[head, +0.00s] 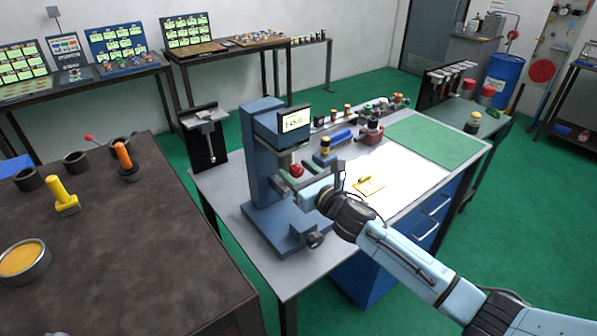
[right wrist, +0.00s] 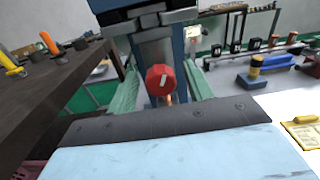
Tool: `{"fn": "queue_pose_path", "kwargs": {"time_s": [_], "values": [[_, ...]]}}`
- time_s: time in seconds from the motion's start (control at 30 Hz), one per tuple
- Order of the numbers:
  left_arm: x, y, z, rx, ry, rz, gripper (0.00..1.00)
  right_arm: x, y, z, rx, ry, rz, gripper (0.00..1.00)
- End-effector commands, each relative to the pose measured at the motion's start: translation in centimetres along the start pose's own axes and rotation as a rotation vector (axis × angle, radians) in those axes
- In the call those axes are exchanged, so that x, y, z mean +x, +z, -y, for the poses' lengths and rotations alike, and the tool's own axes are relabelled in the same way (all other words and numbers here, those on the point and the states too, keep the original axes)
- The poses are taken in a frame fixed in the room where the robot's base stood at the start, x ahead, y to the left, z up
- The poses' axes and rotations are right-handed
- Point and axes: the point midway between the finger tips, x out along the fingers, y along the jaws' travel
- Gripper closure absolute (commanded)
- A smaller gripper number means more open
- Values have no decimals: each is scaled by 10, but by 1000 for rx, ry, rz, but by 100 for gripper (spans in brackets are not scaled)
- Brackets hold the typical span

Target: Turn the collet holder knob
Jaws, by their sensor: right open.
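The collet holder knob is a red round knob with a white mark (right wrist: 162,77), seen nearly face-on in the right wrist view, with the mark close to upright. It also shows small in the head view (head: 297,170), on the front of a blue upright machine (head: 263,150) with a lit display. My right gripper (head: 303,180) is in front of the machine, close to the knob. In the right wrist view its two pale green fingers stand apart, one on each side of the knob. I cannot tell whether they touch it. My left gripper is not in view.
The machine stands on a grey-topped bench (head: 235,205). A yellow card (head: 370,187) lies right of my arm. Several small tools and holders line the bench's back. A dark table (head: 120,235) with several tools is at the left, across a narrow gap.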

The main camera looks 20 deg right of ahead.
Motion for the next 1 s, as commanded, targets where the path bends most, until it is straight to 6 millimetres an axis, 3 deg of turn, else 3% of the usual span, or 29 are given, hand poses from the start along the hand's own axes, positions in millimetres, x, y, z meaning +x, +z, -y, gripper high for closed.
{"fn": "queue_pose_path", "kwargs": {"time_s": [0.27,0.6,1.0], "values": [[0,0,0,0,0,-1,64,1,0,0,0,0,-1,50],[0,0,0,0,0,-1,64,1,0,0,0,-1,-1,93],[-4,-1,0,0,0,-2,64,0,0,1,89,-1,-5,93]]}}
